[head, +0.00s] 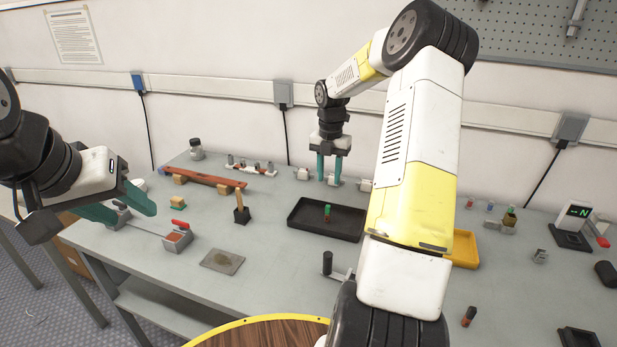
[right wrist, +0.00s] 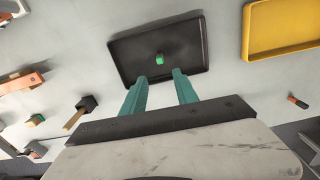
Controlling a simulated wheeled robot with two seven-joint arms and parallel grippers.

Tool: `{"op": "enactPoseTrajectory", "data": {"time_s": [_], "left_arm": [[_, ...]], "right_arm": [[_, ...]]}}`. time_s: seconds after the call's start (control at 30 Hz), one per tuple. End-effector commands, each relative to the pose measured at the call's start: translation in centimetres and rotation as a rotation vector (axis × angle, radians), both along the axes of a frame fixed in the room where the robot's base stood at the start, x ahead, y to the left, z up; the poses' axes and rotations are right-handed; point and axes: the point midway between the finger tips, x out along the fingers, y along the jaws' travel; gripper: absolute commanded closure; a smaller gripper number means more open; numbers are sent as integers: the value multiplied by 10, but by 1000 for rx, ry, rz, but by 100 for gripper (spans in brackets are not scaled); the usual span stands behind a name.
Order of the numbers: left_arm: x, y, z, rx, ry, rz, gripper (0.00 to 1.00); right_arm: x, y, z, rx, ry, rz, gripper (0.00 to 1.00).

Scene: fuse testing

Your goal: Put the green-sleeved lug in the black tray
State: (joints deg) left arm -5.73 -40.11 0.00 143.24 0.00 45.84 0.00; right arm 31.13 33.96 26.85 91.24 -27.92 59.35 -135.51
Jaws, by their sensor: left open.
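The green-sleeved lug (head: 327,212) is inside the black tray (head: 296,222), near its middle. It looks upright, with a green upper part and a reddish lower part. In the right wrist view the green lug (right wrist: 159,59) shows on the floor of the black tray (right wrist: 190,32), beyond the fingertips. My right gripper (head: 330,179) is open and empty, above the tray's far side and apart from the lug. Its two teal fingers (right wrist: 164,78) are spread. My left gripper (head: 148,201) is open and empty over the left of the table, near a small grey-and-red fixture.
A yellow tray (right wrist: 250,30) stands beside the black tray, partly hidden by my right arm in the head view. A black block with a wooden handle (head: 241,208), a grey plate (head: 222,262) and a reddish bar (head: 205,177) lie to the left. Bare table separates them.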

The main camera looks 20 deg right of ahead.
Motion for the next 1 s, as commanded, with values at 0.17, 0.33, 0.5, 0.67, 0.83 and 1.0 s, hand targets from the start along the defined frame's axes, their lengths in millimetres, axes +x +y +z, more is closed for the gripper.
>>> {"op": "enactPoseTrajectory", "data": {"time_s": [0.17, 0.33, 0.5, 0.67, 0.83, 1.0], "left_arm": [[0, 0, 0, 0, 0, 0, 52], [0, 0, 0, 0, 0, 0, 52], [0, 0, 0, 0, 0, 0, 52], [0, 0, 0, 0, 0, 0, 52], [0, 0, 0, 0, 0, 0, 52], [0, 0, 0, 0, 0, 0, 52]], "right_arm": [[-21, 27, 50, -32, -55, -228, 64], [-72, 66, 114, -11, -160, -675, 64], [-136, 99, 159, 109, -251, -1162, 64], [-198, 124, 184, 314, -270, -1621, 64], [-254, 144, 189, 558, -176, -2033, 64], [-284, 155, 186, 707, -51, -2268, 64]]}}
